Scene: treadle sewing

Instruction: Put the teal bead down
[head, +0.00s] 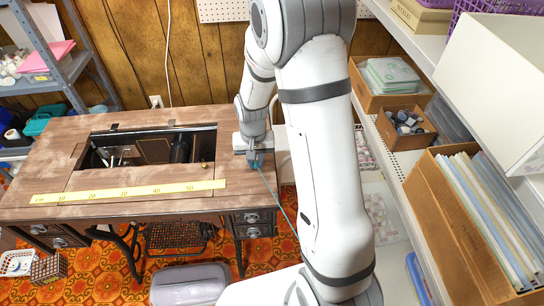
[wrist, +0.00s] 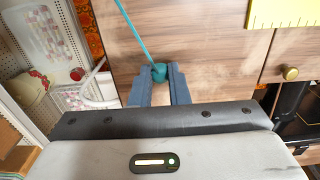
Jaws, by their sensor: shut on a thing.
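The teal bead (wrist: 159,72) sits between the fingertips of my gripper (wrist: 158,76) in the wrist view, and the gripper is shut on it. A teal cord (wrist: 133,32) runs from the bead toward the top left of that view. In the head view my gripper (head: 253,158) is over the right end of the wooden sewing table (head: 105,190). The bead (head: 258,162) shows as a small teal spot there, and the cord (head: 284,214) slants down past the table's right edge. I cannot tell whether the bead touches the tabletop.
A yellow measuring tape (head: 130,191) lies along the table's front. Behind it is an open well (head: 150,150) with machine parts; a brass knob (wrist: 290,73) is near it. Shelves with boxes (head: 465,220) stand on the right. A grey lidded bin (head: 188,284) is on the floor.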

